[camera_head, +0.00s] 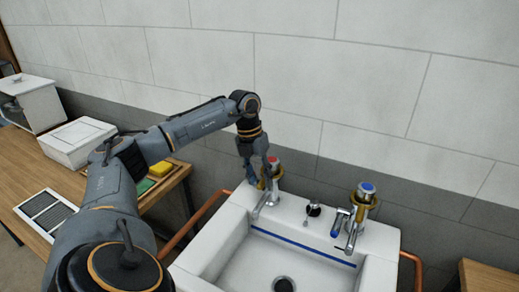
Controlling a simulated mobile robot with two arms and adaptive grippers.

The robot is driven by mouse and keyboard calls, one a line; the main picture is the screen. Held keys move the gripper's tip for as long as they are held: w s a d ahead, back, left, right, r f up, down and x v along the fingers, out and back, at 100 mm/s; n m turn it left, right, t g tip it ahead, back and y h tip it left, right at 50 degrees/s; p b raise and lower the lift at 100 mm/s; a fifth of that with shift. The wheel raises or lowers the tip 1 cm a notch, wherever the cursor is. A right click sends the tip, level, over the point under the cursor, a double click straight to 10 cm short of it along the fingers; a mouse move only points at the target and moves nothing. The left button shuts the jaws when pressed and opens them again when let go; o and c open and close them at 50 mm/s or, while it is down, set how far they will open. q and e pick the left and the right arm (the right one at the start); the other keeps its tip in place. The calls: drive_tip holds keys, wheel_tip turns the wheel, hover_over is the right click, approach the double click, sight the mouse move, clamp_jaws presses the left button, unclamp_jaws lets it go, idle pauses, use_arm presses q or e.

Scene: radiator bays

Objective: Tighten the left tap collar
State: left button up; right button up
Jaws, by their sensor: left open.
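The left tap (271,189) stands at the back left corner of the white sink (205,240). It has a red-marked top and a chrome spout pointing forward. Its brass collar (277,173) shows in part, just below the top. My left gripper (257,174) points down at the left side of this tap, close to the collar. It is open; its fingers partly hide the collar, and I cannot tell whether they touch it. My right gripper is not in view.
The right tap (352,232), with a blue-marked top and brass collar, stands at the back right of the sink. Copper pipes (196,222) run beside the sink. A wooden table (35,165) at left holds a white box (77,141). The tiled wall is close behind.

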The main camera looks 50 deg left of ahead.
use_arm(q)
wheel_tip(320, 180, up, 11)
drive_tip(key=a, duration=0.2)
drive_tip(key=shift+s+r, duration=0.2)
drive_tip(key=shift+s, duration=0.25)
drive_tip(key=shift+a, duration=0.1)
